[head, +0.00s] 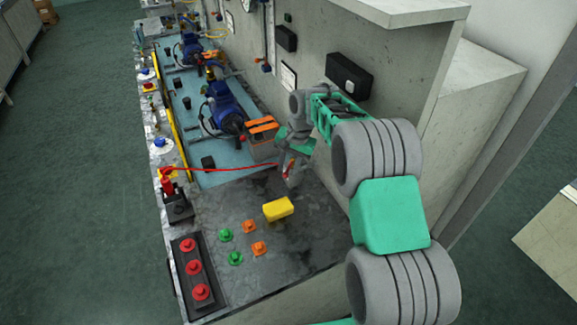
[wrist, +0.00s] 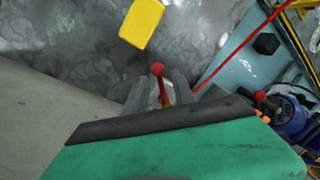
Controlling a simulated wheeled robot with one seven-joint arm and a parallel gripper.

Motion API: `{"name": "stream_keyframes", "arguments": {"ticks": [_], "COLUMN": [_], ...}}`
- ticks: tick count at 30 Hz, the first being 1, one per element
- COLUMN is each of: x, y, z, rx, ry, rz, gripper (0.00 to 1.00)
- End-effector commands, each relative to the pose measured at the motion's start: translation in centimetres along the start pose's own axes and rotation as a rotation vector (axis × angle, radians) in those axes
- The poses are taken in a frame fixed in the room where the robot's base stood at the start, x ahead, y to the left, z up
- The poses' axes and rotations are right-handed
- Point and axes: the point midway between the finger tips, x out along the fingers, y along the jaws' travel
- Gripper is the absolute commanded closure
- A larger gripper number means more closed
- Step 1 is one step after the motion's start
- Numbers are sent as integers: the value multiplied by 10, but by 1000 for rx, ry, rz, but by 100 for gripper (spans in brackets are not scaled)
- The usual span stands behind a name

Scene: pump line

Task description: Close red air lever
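A red lever with a round knob (wrist: 157,69) shows between the two grey fingers of my gripper (wrist: 160,90) in the wrist view. Its lower part is hidden behind the dark edge of my gripper. In the head view my gripper (head: 290,172) is low over the grey worktop, near the right wall, with a bit of red (head: 287,166) at its fingers. A finger stands on each side of the lever; whether they touch it I cannot tell. A thin red hose (head: 225,168) runs from there left to a red fitting (head: 166,182) on a black block.
A yellow block (head: 278,209) lies on the worktop, also in the wrist view (wrist: 142,22). Green and orange buttons (head: 250,225) and a red-button panel (head: 194,268) are nearer. Blue pumps (head: 222,105) stand behind on a blue tray. A wall is close on the right.

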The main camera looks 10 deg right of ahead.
Motion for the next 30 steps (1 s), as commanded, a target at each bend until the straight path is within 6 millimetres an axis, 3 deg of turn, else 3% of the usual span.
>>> {"name": "stream_keyframes", "arguments": {"ticks": [5, 16, 25, 30], "x": [-6, -75, -78, -91], "y": [0, -2, 0, 3], "z": [0, 0, 0, 8], "rx": [1, 1, 0, -21], "ry": [0, 0, -1, 9], "rz": [0, 0, 0, 3], "gripper": [69, 69, 69, 83]}}
